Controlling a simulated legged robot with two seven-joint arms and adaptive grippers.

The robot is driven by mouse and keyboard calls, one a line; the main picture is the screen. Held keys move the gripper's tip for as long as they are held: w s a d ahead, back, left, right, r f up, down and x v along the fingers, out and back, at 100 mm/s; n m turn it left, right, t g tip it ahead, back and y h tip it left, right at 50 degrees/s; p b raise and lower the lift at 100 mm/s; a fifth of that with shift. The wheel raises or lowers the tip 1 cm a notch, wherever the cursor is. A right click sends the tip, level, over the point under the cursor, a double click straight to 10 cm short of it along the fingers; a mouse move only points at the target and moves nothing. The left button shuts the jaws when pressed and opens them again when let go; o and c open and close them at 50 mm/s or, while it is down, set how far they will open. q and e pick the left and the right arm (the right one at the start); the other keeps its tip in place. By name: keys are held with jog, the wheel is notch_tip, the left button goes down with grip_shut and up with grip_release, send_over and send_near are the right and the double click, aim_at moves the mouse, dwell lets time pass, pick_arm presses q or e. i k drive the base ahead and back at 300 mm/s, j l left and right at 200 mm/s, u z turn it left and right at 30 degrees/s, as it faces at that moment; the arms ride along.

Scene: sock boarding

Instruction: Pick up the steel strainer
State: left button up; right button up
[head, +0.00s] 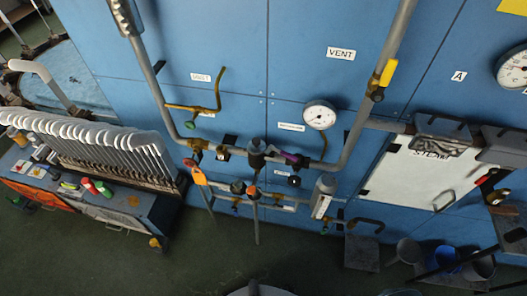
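I cannot single out the steel strainer with certainty. A grey metal cylinder with a pale label (323,197) stands upright against the blue panel, right of centre and below the round gauge. Grey metal buckets (408,250) stand on the floor at the lower right, but I cannot tell whether one of them is a strainer. Neither of my grippers can be made out in the head view. Nothing is seen to be held.
Pipes with valves (257,152) run across the blue panel (300,60). A low bench (125,215) with a rack of white-topped boards (95,135) stands at the left. A blue bucket (445,258) is at the lower right. The dark floor (215,250) is mostly clear in the middle.

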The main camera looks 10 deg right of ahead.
aim_at(256, 147)
jog(key=j+z, duration=0.1)
jog(key=z, duration=0.3)
jog(key=j+z, duration=0.15)
jog(key=z, duration=0.25)
jog(key=k+j+z, duration=0.1)
jog(key=z, duration=0.3)
jog(key=j+z, duration=0.1)
jog(key=z, duration=0.35)
jog(key=k+j, duration=0.2)
